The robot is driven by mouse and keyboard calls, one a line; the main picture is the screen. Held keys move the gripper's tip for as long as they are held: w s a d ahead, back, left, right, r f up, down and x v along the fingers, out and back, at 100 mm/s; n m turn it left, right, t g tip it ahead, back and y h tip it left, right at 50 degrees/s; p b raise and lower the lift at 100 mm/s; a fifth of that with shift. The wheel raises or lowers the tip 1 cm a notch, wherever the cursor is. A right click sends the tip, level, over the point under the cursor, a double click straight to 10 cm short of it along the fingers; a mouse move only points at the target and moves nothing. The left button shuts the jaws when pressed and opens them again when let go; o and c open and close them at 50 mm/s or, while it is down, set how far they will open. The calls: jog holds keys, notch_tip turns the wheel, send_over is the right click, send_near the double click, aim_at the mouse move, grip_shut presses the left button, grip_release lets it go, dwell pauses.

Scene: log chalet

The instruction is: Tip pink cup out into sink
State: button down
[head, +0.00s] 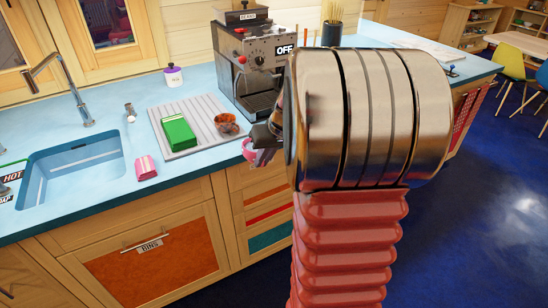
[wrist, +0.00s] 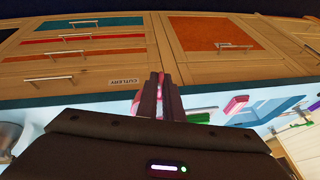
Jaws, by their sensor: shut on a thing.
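The pink cup (head: 250,149) is at my gripper (head: 264,145), over the front edge of the counter, right of the drying mat. A looped pink part shows, but my wrist hides most of it, so its tilt and contents cannot be told. My gripper is shut on it. In the wrist view the two dark fingers (wrist: 160,96) are close together, with a bit of the pink cup (wrist: 136,103) beside them. The blue sink (head: 75,175) is well to the left, apart from the cup; it also shows at the right of the wrist view (wrist: 276,108).
A pink striped block (head: 147,168) lies between sink and mat. The ridged mat (head: 190,108) holds a green box (head: 178,133) and a brown-filled bowl (head: 227,124). A coffee machine (head: 262,65) stands behind. The tap (head: 62,85) arches beside the sink. A purple-capped bottle (head: 174,76) stands at the back.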

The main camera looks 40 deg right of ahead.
jog(key=w+a+f+n, duration=0.1)
jog(key=w+a+f, duration=0.2)
jog(key=a, duration=0.6)
jog(key=w+a+f+n+y, duration=0.1)
jog(key=w+a+f+n, duration=0.1)
jog(key=a, duration=0.7)
jog(key=w+a+f+n, duration=0.1)
jog(key=w+a+f, duration=0.2)
jog(key=a, duration=0.7)
jog(key=shift+w+f+g+y, duration=0.3)
jog(key=shift+w+f+y, duration=0.1)
jog(key=shift+w, duration=0.35)
jog(key=shift+s+a, duration=0.1)
jog(key=shift+s, duration=0.05)
